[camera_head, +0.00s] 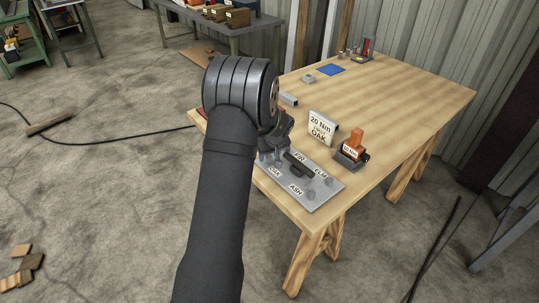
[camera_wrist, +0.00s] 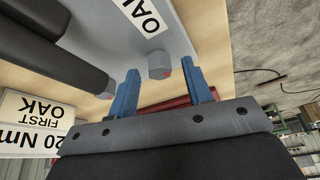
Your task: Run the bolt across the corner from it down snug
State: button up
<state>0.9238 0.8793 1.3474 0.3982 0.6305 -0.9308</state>
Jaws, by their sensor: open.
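A grey plate (camera_head: 270,178) lies on the near end of the wooden table, with labels FIR, ELM, OAK and ASH and a dark raised bar (camera_head: 299,164) across its middle. Bolts stand by the ELM label (camera_head: 329,181) and the ASH label (camera_head: 310,195). My arm partly hides the plate's left end in the head view.
A white sign (camera_head: 322,127) reading "20 Nm FIRST OAK" stands behind the plate. An orange-topped tool (camera_head: 356,143) with a label sits in a dark holder to its right. A blue mat (camera_head: 331,70) lies farther back. The table's right side is clear.

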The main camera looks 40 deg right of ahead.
jog(key=c, duration=1)
jog(key=shift+m, duration=0.4)
